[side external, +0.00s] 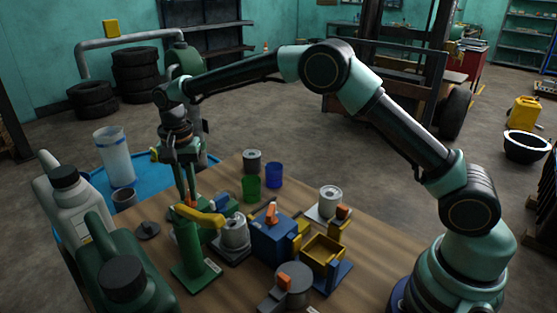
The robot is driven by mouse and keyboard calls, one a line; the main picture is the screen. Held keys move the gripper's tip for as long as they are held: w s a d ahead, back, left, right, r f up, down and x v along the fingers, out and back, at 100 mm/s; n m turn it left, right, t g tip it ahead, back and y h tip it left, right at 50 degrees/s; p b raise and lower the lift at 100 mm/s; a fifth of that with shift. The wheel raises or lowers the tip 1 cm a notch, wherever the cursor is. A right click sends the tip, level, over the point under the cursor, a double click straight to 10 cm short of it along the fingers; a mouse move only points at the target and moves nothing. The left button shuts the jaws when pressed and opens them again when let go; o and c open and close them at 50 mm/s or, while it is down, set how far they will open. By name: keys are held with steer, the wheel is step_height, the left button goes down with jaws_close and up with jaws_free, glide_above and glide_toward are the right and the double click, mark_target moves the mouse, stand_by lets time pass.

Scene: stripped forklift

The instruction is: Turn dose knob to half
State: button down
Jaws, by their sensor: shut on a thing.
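My gripper (188,202) points straight down at the top of a green stand (189,245) at the left of the wooden table. It is shut on the top of a yellow handle (207,218), where a small orange part (190,204) shows between the fingers. The yellow handle reaches to the right from the post. No dose knob is labelled in a way I can read; whether this handle is the knob I cannot tell. A blue box (272,239) with an orange knob (271,213) stands further right, apart from my gripper. The fingers hide part of the handle's joint.
A grey canister (235,233), a green cup (251,188), a blue cup (273,174) and a yellow open box (322,251) crowd the wooden table (160,262). Large jugs (75,202) stand at the left front. A clear container (115,157) stands on the blue surface behind.

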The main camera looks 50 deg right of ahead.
mark_target(188, 194)
steer(key=c, duration=0.9)
jaws_free()
steer(key=shift+r, duration=0.1)
steer(key=shift+r, duration=0.1)
step_height(188, 194, up, 12)
steer(key=shift+f, duration=0.1)
